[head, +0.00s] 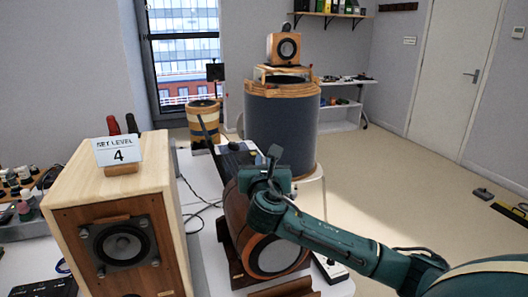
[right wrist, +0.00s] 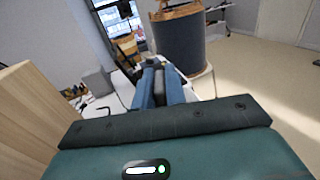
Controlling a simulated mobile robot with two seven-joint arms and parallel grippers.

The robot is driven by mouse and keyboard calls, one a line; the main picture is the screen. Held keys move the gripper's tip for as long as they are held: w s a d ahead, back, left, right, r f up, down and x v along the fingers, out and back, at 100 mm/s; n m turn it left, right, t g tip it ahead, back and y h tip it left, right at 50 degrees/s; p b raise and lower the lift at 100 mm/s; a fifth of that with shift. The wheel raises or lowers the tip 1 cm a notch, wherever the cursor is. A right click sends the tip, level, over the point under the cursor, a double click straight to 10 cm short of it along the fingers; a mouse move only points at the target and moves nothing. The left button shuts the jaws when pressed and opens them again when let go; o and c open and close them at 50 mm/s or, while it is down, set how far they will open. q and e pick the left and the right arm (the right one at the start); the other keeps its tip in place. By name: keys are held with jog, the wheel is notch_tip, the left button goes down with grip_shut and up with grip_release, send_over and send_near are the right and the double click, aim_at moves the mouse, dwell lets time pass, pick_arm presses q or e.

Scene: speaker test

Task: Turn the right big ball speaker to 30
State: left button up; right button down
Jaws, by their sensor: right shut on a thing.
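The ball speaker (head: 238,215) stands on the table in the head view, a dark reddish-brown rounded body. Its round front has a dark cone with an orange ring (head: 274,258) and faces me, partly covered by my right arm. My right gripper (head: 262,172) is over the top of this speaker. In the right wrist view its blue fingers (right wrist: 160,88) are shut on a narrow dark grey piece between them. I cannot tell from these frames what that piece belongs to. No level marking on the ball speaker is readable. My left gripper is not in view.
A wooden box speaker (head: 62,215) stands left, with a "SET LEVEL 4" card (head: 118,150) on top. A large dark blue drum (head: 282,130) stands behind, bearing a small speaker (head: 284,48). A white power strip (head: 330,268) lies right of the ball speaker. The floor at right is mostly clear.

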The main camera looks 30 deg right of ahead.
jog(key=shift+r+m+g+h+p, duration=0.1)
jog(key=shift+m+g+h+p, duration=0.4)
jog(key=shift+m+h+p, duration=0.15)
jog(key=shift+m+g+h+p, duration=0.45)
jog(key=shift+g+h+p, duration=0.05)
jog(key=shift+h, duration=0.15)
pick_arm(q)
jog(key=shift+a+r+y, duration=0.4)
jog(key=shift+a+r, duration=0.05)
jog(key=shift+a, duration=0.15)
pick_arm(e)
jog(key=shift+f, duration=0.2)
jog(key=c, duration=1.4)
grip_release()
jog(key=shift+c, duration=0.2)
pick_arm(q)
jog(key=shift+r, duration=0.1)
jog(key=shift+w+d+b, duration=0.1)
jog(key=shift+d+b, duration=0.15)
jog(key=shift+b, duration=0.1)
pick_arm(e)
jog(key=v, duration=1.3)
jog(key=shift+a, duration=0.15)
